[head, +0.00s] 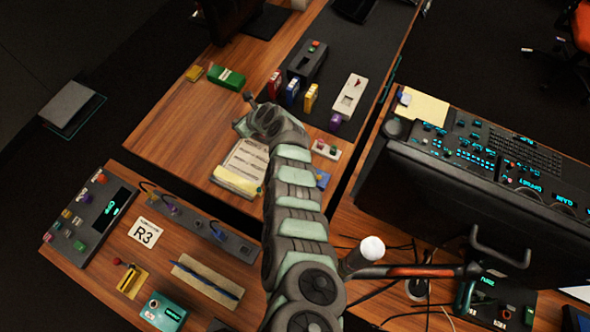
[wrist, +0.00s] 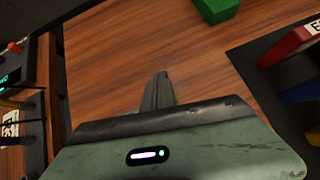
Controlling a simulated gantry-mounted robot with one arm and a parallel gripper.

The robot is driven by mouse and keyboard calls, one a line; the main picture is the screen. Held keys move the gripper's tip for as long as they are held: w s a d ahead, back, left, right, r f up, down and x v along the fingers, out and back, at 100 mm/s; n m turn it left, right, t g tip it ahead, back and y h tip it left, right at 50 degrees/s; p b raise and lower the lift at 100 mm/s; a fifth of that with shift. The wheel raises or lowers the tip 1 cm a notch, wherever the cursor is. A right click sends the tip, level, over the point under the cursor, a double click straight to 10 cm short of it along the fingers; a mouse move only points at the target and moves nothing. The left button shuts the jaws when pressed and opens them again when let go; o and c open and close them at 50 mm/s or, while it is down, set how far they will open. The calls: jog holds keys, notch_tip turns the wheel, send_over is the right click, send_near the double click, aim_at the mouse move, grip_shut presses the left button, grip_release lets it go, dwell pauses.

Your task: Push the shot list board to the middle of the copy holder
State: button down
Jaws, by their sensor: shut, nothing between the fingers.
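A pale sheet or board with printed rows (head: 246,160) lies on the wooden desk in the head view, just below my gripper. It may be the shot list board; its right side is partly hidden by my arm. A yellow strip (head: 235,182) runs along its lower edge; I cannot tell whether this belongs to the copy holder. My gripper (head: 248,98) is shut and empty over the wood, beyond the board's upper end. In the wrist view the closed fingers (wrist: 158,90) point across bare wood, and neither board nor holder can be made out.
A green block (head: 226,77) also shows in the wrist view (wrist: 215,8). Red (head: 274,86), blue (head: 291,91) and yellow (head: 311,97) upright blocks stand to the right.

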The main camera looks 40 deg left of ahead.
aim_at(250, 139)
jog(key=shift+s+d+p, duration=0.1)
jog(key=shift+d+p, duration=0.3)
jog(key=shift+p, duration=0.05)
jog(key=shift+d+p, duration=0.45)
jog(key=shift+d, duration=0.5)
jog(key=shift+s+d, duration=0.1)
jog(key=shift+d, duration=0.5)
jog(key=d, duration=1.1)
jog(key=d+p, duration=0.1)
jog(key=d, duration=0.5)
jog(key=shift+s+f, duration=0.1)
jog(key=shift+s, duration=0.15)
notch_tip(250, 139, down, 5)
jog(key=shift+a, duration=0.55)
jog(key=shift+a, duration=0.1)
